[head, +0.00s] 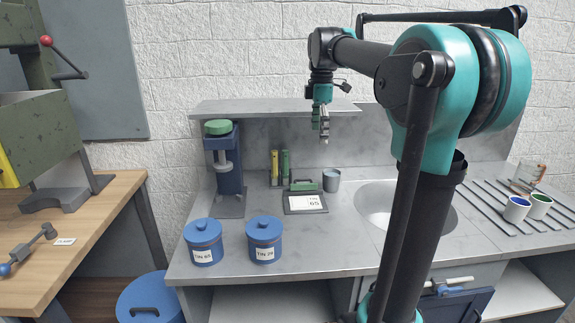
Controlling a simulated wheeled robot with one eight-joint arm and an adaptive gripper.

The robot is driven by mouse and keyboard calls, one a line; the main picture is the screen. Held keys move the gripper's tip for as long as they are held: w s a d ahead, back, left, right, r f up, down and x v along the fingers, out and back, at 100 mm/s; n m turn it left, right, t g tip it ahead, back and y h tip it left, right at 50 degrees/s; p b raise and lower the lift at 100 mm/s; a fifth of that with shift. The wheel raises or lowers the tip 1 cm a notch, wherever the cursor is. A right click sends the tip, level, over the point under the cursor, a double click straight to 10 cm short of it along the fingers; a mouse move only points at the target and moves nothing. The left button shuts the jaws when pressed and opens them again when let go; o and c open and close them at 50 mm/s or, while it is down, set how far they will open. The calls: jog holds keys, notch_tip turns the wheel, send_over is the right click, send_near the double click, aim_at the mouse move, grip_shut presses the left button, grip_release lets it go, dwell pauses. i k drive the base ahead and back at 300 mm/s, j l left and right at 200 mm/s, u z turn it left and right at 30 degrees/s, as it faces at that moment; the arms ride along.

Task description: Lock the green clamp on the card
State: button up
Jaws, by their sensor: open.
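The green clamp (303,185) sits at the back edge of a dark clipboard-like plate (290,206) on the grey worktop. A white card (309,202) with printed text lies on the plate, just in front of the clamp. I cannot tell from here whether the clamp is locked. My gripper (325,138) is open and empty. It points down in the air in front of the back panel, above and a little right of the clamp, and touches nothing that I can see.
A blue press with a green top (218,128) stands left of the plate. Two blue tins (203,239) (265,236) stand at the front left. Yellow and green tubes (285,162) and a grey cup (331,182) stand close behind the plate. A shelf (260,108) juts out above; a sink (375,205) lies right.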

aim_at(308, 187)
jog(key=k, duration=0.95)
